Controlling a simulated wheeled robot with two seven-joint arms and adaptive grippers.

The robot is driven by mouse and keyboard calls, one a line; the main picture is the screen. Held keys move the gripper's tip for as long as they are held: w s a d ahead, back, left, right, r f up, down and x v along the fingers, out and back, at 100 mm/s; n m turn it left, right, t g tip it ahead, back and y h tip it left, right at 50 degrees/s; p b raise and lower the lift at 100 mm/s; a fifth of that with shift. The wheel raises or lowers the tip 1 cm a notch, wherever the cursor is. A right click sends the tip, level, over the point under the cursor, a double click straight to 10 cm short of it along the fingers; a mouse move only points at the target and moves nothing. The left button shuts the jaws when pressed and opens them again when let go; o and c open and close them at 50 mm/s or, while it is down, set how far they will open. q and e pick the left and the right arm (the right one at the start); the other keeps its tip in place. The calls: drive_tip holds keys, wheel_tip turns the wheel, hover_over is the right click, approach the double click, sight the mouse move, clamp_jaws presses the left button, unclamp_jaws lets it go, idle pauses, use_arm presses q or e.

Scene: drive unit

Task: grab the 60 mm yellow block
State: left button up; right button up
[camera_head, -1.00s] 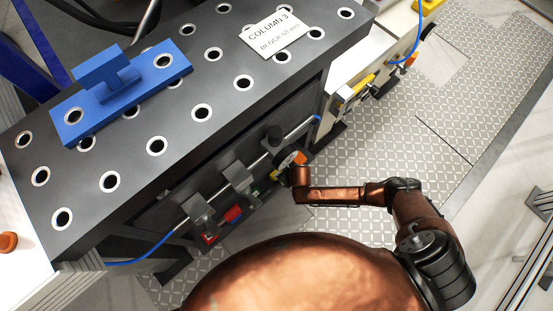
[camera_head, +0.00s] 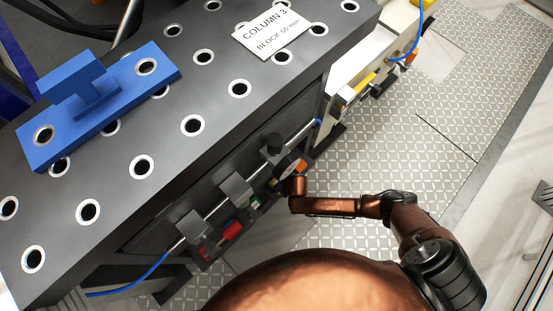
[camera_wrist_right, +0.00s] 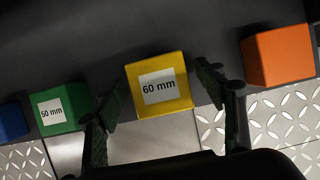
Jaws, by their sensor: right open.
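The yellow block (camera_wrist_right: 158,84), labelled "60 mm", is in the middle of the right wrist view, against a dark surface. My right gripper (camera_wrist_right: 162,72) is open, with one finger to the left of the block and one to the right. The fingers look apart from the block, and I cannot tell how deep they reach. In the head view my right arm ends beside the bench's side, and the gripper is largely hidden there. My left gripper is in neither view.
A green block (camera_wrist_right: 63,108) labelled "50 mm" and part of a blue block (camera_wrist_right: 12,121) are left of the yellow one. An orange block (camera_wrist_right: 278,56) is to the right. The dark perforated bench (camera_head: 193,125) carries a blue fixture (camera_head: 100,105) and a "COLUMN 3" sign (camera_head: 272,32).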

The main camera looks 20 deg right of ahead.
drive_tip(key=shift+c, duration=0.2)
drive_tip(key=shift+w+r, duration=0.1)
clamp_jaws()
idle(0.5)
